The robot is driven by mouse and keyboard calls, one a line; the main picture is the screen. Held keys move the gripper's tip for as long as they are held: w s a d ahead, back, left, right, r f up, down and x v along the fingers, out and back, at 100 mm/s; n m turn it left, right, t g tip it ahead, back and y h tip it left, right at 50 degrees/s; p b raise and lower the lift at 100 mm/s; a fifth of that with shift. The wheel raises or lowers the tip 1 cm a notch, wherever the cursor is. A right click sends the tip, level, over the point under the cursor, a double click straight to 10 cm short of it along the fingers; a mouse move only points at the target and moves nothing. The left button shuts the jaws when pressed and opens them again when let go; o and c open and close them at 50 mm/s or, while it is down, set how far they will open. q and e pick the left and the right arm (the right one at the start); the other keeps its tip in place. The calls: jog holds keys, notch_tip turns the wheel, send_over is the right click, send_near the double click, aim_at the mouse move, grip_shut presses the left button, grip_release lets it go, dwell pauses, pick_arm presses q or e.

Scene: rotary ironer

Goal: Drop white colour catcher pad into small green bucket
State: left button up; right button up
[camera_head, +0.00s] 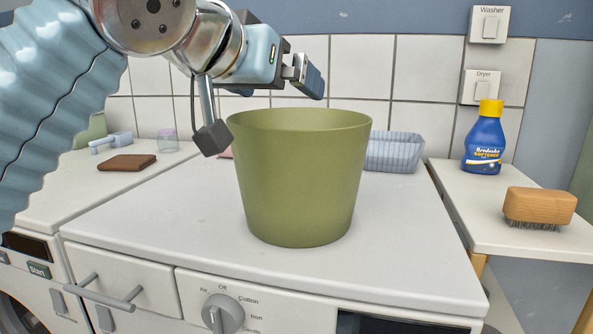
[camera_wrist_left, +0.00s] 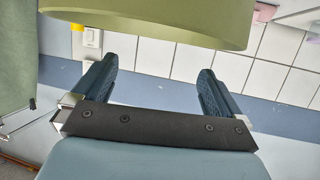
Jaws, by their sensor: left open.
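The green bucket (camera_head: 300,180) stands upright on the white machine top, and its lower wall and edge show in the left wrist view (camera_wrist_left: 160,20). My left gripper (camera_head: 310,78) is above and behind the bucket's rim, apart from it. In the left wrist view the two blue fingers of my left gripper (camera_wrist_left: 152,82) are spread wide, with nothing between them. I see no white colour catcher pad in either view. The inside of the bucket is mostly hidden by its front wall. My right gripper is not in view.
A blue ribbed basket (camera_head: 395,152) stands behind the bucket. A blue softener bottle (camera_head: 484,140) and a wooden brush (camera_head: 540,206) are on the right shelf. The machine top before the bucket is clear.

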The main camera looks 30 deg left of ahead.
pick_arm(q)
jog(key=v, duration=1.2)
jog(key=shift+s+p, duration=0.3)
jog(key=shift+p, duration=0.15)
jog(key=shift+d, duration=0.1)
